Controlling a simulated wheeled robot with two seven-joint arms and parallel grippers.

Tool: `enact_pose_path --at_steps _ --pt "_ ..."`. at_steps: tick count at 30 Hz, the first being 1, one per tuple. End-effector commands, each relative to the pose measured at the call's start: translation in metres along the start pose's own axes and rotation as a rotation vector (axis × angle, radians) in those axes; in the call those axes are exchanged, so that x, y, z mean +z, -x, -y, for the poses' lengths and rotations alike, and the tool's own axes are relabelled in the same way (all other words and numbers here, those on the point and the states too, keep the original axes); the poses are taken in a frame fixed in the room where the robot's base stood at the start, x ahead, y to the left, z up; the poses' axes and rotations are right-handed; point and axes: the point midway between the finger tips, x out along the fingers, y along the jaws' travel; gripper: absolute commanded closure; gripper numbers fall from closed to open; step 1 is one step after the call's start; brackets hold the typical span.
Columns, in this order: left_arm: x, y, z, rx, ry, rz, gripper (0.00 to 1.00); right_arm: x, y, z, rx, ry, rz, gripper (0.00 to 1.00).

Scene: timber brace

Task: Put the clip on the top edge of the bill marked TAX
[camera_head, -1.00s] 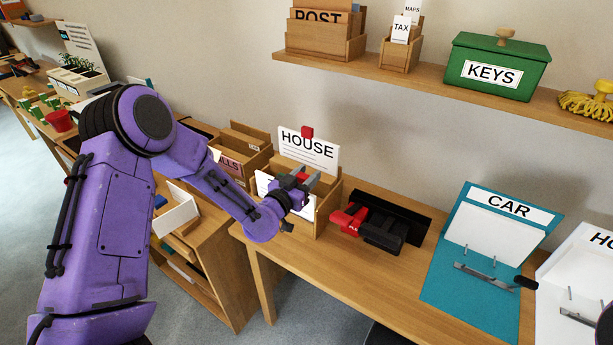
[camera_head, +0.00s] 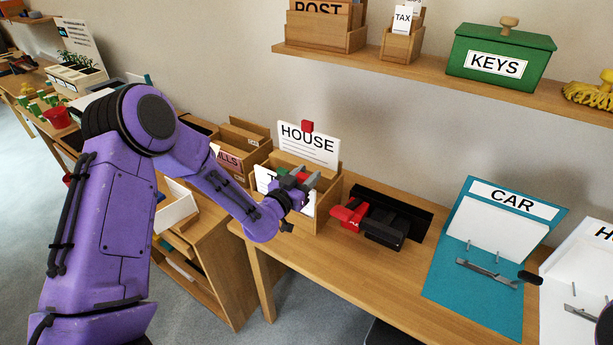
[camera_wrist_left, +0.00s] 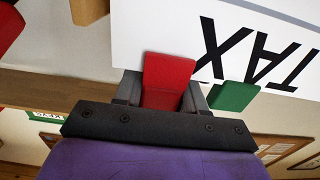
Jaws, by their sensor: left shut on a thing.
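The white bill marked TAX (camera_wrist_left: 235,45) fills the upper part of the left wrist view, its lettering upside down. In the head view the bill (camera_head: 265,180) stands in a wooden rack, mostly hidden by my left gripper. My left gripper (camera_head: 307,180) is shut on a red clip (camera_wrist_left: 168,80). The red clip overlaps the bill's lettered edge in the left wrist view; I cannot tell whether it grips the paper. A green clip (camera_wrist_left: 233,96) is at the same edge, beside the red one. My right gripper is not in view.
The HOUSE bill (camera_head: 317,147) stands behind in the wooden rack (camera_head: 328,205), with another red clip (camera_head: 307,127) on top. A red and black device (camera_head: 383,228) lies on the table to the right. The teal CAR board (camera_head: 455,290) is farther right.

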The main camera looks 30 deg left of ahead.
Motion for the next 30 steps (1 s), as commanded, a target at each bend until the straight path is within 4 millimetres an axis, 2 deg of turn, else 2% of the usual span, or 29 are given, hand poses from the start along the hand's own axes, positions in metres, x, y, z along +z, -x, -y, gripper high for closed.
enact_pose_path --at_steps 17,18,20,25,26,28,30 --pt "0.0068 0.0000 0.0001 0.000 0.000 0.000 0.89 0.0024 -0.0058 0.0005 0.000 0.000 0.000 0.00" --pt "0.0068 0.0000 0.0001 0.000 0.000 0.000 0.47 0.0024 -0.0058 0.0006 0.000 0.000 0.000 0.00" --pt "0.0067 0.0000 0.0001 0.000 0.000 0.000 0.30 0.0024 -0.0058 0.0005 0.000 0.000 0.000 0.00" --pt "0.0067 0.0000 0.0001 0.000 0.000 0.000 0.30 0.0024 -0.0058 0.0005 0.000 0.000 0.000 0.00" --pt "0.0068 0.0000 0.0001 0.000 0.000 0.000 0.27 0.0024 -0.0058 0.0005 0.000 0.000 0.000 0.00" --pt "0.0068 0.0000 0.0001 0.000 0.000 0.000 0.05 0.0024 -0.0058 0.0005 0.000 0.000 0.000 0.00" --pt "0.0068 0.0001 0.0004 -0.001 0.000 0.000 0.05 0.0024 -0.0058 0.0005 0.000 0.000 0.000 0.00"
